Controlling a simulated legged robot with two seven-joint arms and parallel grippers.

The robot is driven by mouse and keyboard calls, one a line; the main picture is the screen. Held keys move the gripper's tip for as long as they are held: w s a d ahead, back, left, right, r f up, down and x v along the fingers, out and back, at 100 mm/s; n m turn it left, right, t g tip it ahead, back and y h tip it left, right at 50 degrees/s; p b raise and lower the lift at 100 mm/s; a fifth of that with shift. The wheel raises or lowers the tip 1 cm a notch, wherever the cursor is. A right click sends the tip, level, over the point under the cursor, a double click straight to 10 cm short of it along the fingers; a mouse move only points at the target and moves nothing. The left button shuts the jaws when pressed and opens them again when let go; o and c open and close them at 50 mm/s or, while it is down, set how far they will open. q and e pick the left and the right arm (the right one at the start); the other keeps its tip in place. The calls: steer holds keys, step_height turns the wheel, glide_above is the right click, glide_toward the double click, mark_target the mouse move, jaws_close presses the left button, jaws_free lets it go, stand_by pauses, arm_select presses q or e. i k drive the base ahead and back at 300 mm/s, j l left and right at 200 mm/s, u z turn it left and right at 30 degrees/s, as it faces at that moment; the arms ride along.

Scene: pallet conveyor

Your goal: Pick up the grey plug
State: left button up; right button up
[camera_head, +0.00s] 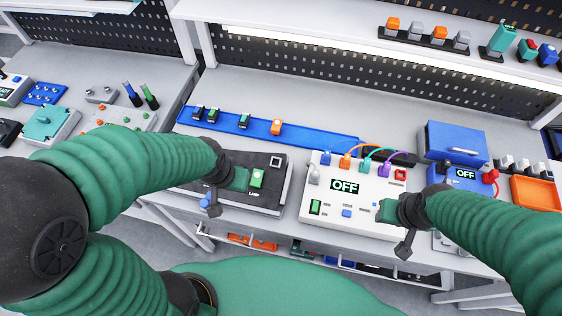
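A small grey upright piece that looks like the grey plug (314,175) stands at the left end of the white box (345,209) with the "OFF" display. It is too small to tell if it is seated in a socket. My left gripper (226,194) hangs over the black "LAMP" box (270,201), left of the grey piece and apart from it. Its fingers look spread and empty. My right gripper (395,229) is over the right front of the white box, also apart from the grey piece. Its fingers look spread and empty.
Coloured cables (372,152) arch along the back of the white box. A blue rail (325,138) with small blocks lies behind. A blue case (453,142) and an orange tray (535,193) are on the right. A shelf (330,30) overhangs the back.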

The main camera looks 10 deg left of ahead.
mark_target(314, 177)
steer(key=z, duration=0.8)
steer(key=k+j+z, duration=0.2)
steer(key=j+z, duration=0.3)
steer(key=k+j+z, duration=0.2)
steer(key=z, duration=0.3)
steer(key=k+j+z, duration=0.3)
steer(key=z, duration=0.15)
steer(key=k+j, duration=0.15)
steer(key=k, duration=0.05)
